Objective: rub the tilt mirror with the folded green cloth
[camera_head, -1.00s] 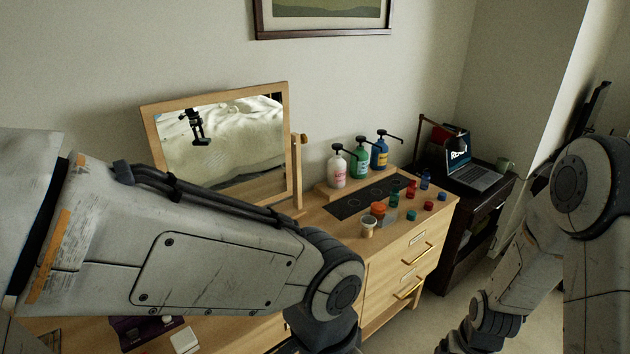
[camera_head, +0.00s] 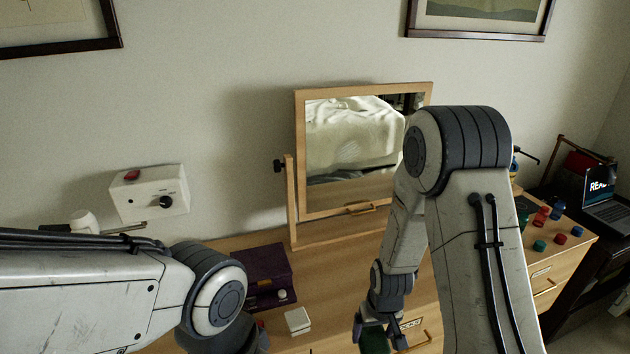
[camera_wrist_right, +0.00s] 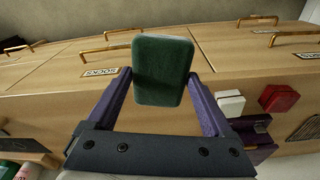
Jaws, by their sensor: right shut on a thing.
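The tilt mirror (camera_head: 349,138) stands on the wooden dresser, a wood-framed glass on side posts, reflecting a white draped shape. My right arm crosses in front of its right side. My right gripper (camera_head: 382,334) is low at the dresser's front, below the mirror and apart from it. It is shut on the folded green cloth (camera_head: 374,341), a dark green pad that shows fully between the purple fingers in the right wrist view (camera_wrist_right: 163,72). My left arm reaches in from the left; its gripper is hidden below the picture.
A purple box (camera_head: 262,275) and a small white block (camera_head: 297,320) lie on the dresser, left of my right gripper. A white box with a black knob (camera_head: 150,193) is at the wall.

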